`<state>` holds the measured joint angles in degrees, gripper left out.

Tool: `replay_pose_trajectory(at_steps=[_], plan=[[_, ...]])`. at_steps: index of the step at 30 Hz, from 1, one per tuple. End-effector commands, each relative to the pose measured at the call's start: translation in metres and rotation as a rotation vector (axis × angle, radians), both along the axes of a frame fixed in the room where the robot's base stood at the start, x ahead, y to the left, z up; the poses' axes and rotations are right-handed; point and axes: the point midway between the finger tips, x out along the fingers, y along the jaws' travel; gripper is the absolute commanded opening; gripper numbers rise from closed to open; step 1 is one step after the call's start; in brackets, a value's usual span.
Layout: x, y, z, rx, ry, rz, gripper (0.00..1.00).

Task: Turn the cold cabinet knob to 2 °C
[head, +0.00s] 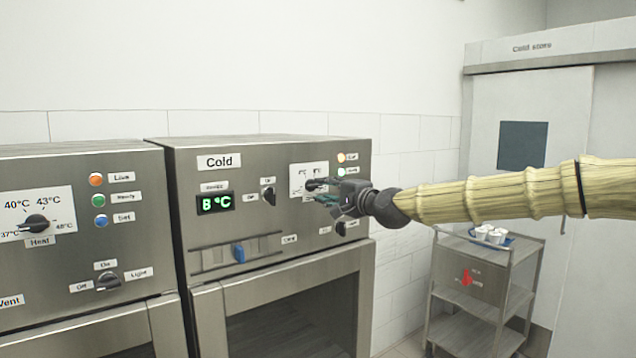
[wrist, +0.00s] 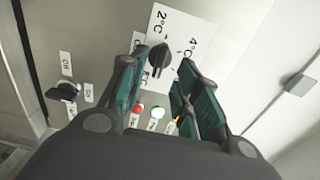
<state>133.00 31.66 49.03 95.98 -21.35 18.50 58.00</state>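The cold cabinet (head: 262,225) has a "Cold" label and a green display (head: 215,203) that seems to read 8 °C. Its temperature dial plate (head: 298,171) is at the panel's upper right, partly covered by my gripper (head: 322,191). In the wrist view, the black knob (wrist: 158,58) sits on the white plate (wrist: 206,28), where 2 °C and 4 °C marks are readable; the lower marks are partly hidden. My gripper (wrist: 161,58) is open, with one green-padded finger on each side of the knob and visible gaps. I cannot tell exactly where the knob points.
Another black switch (head: 268,195) is left of the dial, and one more (head: 341,228) is below it. A blue slider (head: 239,252) is lower on the panel. The heat cabinet (head: 85,260) stands at left. A trolley (head: 475,280) with cups stands at right, before the cold store door.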

Motion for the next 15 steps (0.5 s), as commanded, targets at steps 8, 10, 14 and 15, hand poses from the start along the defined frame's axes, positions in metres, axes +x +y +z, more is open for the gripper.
replay_pose_trajectory(at_steps=[8,10,14,15], plan=[[0.028,0.021,0.002,-0.001,-0.001,0.000,0.32],[0.032,0.024,0.001,-0.001,0.001,0.001,0.32],[0.036,0.027,0.000,-0.001,-0.001,0.000,0.32],[0.037,0.027,0.000,-0.001,-0.001,0.000,0.32]])
